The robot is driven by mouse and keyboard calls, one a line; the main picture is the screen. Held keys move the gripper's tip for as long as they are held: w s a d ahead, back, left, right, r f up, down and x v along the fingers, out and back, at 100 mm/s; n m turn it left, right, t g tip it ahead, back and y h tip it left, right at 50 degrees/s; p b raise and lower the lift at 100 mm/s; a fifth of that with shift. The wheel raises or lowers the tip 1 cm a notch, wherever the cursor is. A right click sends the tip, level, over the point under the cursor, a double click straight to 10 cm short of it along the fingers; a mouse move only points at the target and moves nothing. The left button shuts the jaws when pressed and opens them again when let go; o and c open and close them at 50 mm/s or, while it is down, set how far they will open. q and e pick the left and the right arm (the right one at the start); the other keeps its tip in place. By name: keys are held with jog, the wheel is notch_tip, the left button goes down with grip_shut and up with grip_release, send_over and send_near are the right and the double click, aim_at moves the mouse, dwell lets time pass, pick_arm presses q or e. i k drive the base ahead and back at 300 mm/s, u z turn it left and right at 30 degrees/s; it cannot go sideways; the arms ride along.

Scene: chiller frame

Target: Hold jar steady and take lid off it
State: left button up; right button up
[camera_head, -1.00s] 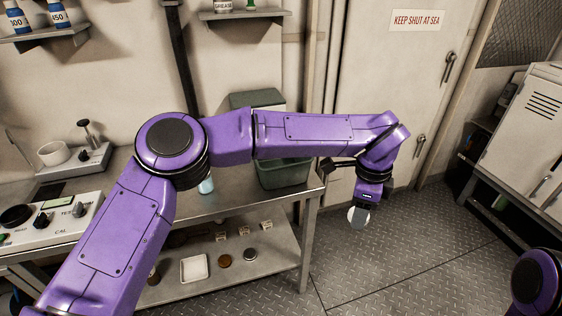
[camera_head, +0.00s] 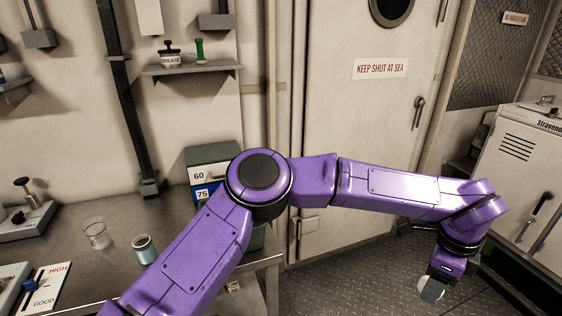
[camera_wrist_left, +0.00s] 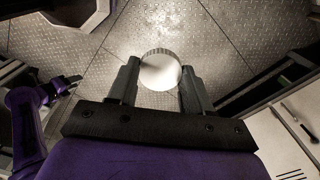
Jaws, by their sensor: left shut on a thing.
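My left gripper (camera_head: 432,287) is at the lower right of the head view, out over the floor. It is shut on a white round lid-like piece (camera_wrist_left: 160,70), which shows between both fingers in the left wrist view. I cannot tell whether anything is under that piece. A small jar (camera_head: 144,250) with pale blue contents stands upright on the bench at the lower left, well away from the left gripper. A purple arm of mine at the left of the wrist view ends in a dark part, seemingly my right gripper (camera_wrist_left: 66,81); its jaws are unclear.
A clear glass (camera_head: 97,233) stands near the jar on the metal bench (camera_head: 70,222). A green-grey box (camera_head: 212,158) stands behind my arm. A white cabinet (camera_head: 520,165) is at the right. Open plate floor (camera_head: 335,285) lies between bench and cabinet.

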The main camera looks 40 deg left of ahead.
aim_at(144, 248)
jog(key=i, duration=0.9)
jog(key=u, duration=2.25)
jog(key=i, duration=0.5)
